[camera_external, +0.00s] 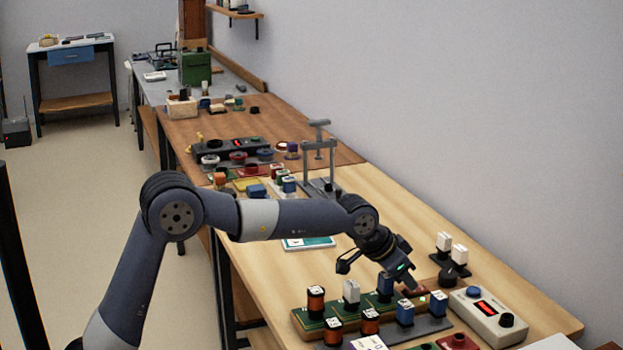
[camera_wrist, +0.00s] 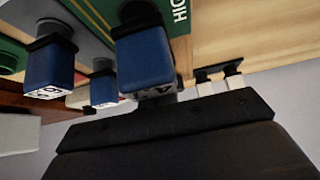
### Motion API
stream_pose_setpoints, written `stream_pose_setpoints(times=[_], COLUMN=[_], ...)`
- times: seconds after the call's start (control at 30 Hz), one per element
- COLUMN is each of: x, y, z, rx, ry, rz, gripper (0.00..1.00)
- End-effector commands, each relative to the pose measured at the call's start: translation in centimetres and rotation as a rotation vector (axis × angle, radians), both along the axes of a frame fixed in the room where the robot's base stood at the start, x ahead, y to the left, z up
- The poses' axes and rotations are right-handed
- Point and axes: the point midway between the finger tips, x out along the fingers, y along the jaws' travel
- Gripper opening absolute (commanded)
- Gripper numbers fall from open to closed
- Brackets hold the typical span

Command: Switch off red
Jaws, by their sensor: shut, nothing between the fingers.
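My gripper (camera_external: 409,284) is shut and empty, tilted down over the far right end of the green board (camera_external: 313,325) that carries crossovers or similar parts. A small red patch (camera_external: 421,293) shows right beside its fingertips; I cannot tell whether it is a switch or whether they touch. The fingertips are mostly hidden there.
A red tray (camera_external: 460,341) lies at the front edge. Bare wood (camera_external: 400,215) lies behind the gripper.

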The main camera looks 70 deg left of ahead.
Motion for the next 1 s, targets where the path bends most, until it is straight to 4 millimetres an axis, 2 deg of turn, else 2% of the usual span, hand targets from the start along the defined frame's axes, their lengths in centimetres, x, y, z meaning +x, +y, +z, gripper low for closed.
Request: stream_pose_setpoints(times=[0.57, 1.0], x=[-0.3, -0.3], y=[0.0, 0.0], z=[-0.6, 1.1], rx=[0.0, 0.0], ry=[0.001, 0.001], rz=[0.0, 0.0], gripper=[0.0, 0.0])
